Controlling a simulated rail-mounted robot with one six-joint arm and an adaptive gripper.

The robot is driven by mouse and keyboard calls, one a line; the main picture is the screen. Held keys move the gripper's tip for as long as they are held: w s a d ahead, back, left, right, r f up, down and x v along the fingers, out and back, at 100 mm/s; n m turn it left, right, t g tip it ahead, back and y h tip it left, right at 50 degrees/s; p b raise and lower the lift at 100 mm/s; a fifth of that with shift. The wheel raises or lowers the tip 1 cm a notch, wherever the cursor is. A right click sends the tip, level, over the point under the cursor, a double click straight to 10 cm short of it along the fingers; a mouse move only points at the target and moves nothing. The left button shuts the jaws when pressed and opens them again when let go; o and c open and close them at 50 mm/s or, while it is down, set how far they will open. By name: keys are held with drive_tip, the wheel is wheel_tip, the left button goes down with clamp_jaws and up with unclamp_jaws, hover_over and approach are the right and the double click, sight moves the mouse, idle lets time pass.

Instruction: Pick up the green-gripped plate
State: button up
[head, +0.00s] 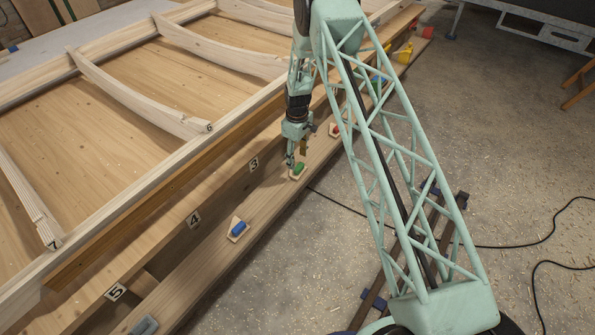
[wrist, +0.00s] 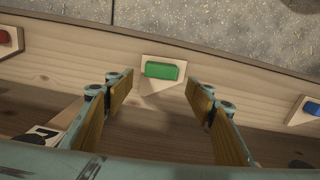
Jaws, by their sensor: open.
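The green-gripped plate (head: 298,171) is a small pale wooden plate with a green block grip on top. It lies on the long wooden ledge in front of the numbered beam, near the number 3. In the wrist view the green-gripped plate (wrist: 162,72) sits just beyond the fingertips, between the lines of the two fingers. My gripper (head: 292,160) is open and empty, pointing down over the ledge close to the plate. In the wrist view my gripper (wrist: 160,85) shows both fingers spread, with inner pads of yellow-brown. I cannot tell the exact height gap.
A blue-gripped plate (head: 238,229) lies nearer on the ledge (head: 262,208), and a red-gripped plate (head: 335,130) farther along. Yellow (head: 404,53) and red pieces stand at the far end. The large wooden frame (head: 110,140) fills the left. The floor right of the ledge has cables.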

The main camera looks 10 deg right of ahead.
drive_tip(key=shift+f, duration=0.1)
idle(0.3)
drive_tip(key=shift+f+b, duration=0.4)
drive_tip(key=shift+f, duration=2.1)
drive_tip(key=shift+c, duration=0.9)
drive_tip(key=c, duration=0.9)
drive_tip(key=shift+r, duration=0.15)
drive_tip(key=shift+r+p, duration=0.3)
drive_tip(key=shift+r, duration=1.2)
drive_tip(key=shift+s+r, duration=0.2)
drive_tip(key=shift+r, duration=0.05)
drive_tip(key=s, duration=0.5)
drive_tip(key=s+r+p, duration=0.1)
drive_tip(key=s, duration=0.9)
drive_tip(key=shift+s+d+r, duration=0.15)
drive_tip(key=shift+s+d, duration=0.1)
drive_tip(key=shift+s, duration=0.1)
